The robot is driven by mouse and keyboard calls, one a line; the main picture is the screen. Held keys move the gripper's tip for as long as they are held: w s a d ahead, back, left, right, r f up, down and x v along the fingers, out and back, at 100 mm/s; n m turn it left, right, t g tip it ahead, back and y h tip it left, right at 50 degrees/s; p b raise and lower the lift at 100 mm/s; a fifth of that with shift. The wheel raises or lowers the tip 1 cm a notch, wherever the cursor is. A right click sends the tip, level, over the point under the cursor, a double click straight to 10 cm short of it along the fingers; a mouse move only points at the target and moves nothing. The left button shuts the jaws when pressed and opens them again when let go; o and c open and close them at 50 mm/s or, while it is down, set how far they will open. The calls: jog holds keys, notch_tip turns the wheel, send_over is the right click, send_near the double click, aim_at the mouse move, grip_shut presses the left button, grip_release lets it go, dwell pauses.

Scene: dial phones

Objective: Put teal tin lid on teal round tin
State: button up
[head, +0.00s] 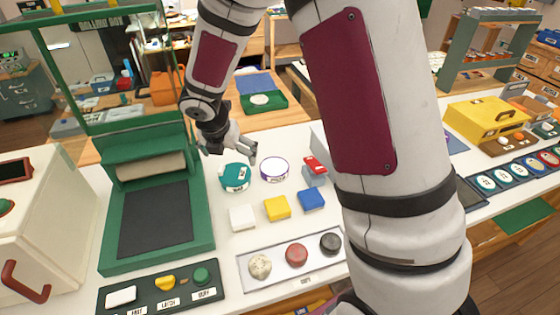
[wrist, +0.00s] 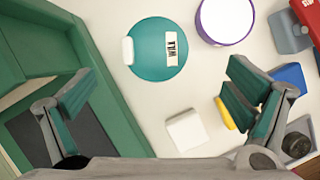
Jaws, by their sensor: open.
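A teal round tin (head: 235,178) stands on the white table, with a white label on its side. Its top looks covered by a flat teal disc with a white lettered label, which appears to be the teal tin lid (wrist: 150,62). I cannot make out a seam between lid and tin, and no separate teal lid shows elsewhere. My gripper (head: 238,150) is just behind and above the tin in the head view. In the wrist view my gripper (wrist: 162,90) is open and empty, its fingers wide apart, with the tin ahead of them.
A white round tin with a purple rim (head: 274,169) stands close to the right. White (head: 242,218), yellow (head: 277,208) and blue (head: 311,200) blocks stand in front. A green framed stand (head: 190,225) rises at the left. A tray (head: 255,278) holds round pieces.

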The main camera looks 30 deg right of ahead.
jog(key=s+d+r+m, duration=0.2)
jog(key=s+r+m, duration=0.4)
jog(key=r+m, duration=0.15)
jog(key=s+d+r+m, duration=0.3)
jog(key=s+r+m, duration=0.3)
jog(key=r, duration=0.2)
jog(key=s+a+r+m+y, duration=0.1)
jog(key=s+r+m, duration=0.1)
jog(key=s+m, duration=0.5)
jog(key=s+a+r+m+y, duration=0.1)
jog(key=s+a+r+m, duration=0.1)
jog(key=s+m, duration=0.6)
jog(key=shift+s+r+t+y, duration=0.3)
jog(key=shift+s+t, duration=0.1)
jog(key=shift+s, duration=1.5)
